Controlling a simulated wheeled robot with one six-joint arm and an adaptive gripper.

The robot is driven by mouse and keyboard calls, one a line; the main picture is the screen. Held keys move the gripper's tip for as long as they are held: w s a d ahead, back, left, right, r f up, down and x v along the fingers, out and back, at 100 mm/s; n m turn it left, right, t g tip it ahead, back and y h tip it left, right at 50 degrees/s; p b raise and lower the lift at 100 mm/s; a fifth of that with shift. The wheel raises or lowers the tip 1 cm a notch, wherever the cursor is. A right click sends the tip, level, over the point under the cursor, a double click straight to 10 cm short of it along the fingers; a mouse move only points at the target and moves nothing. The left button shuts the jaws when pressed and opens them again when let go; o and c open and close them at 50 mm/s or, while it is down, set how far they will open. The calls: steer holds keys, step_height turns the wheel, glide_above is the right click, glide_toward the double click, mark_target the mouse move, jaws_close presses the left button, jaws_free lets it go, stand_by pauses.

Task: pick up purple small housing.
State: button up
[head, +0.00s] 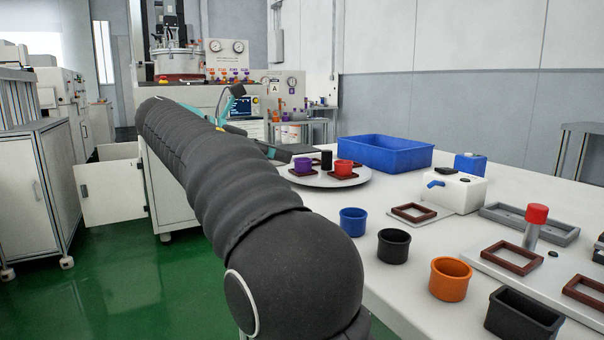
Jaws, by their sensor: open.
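The purple small housing (302,167) is a purple cup-shaped part. It stands on a dark brown square base on the round white turntable (350,183), left of the black cylinder at the turntable's middle. My arm runs from the foreground up and left across the picture, passing to the left of the turntable.
A red cup (344,168) stands on the turntable. A blue bin (384,154) is behind it. Blue (353,222), black (393,246) and orange (449,279) cups stand along the table's left side. A red-capped post (534,225) rises at the right.

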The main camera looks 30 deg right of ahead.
mark_target(298, 172)
steer(key=shift+b+x, duration=0.95)
steer(key=shift+x, duration=2.2)
steer(key=c, duration=0.9)
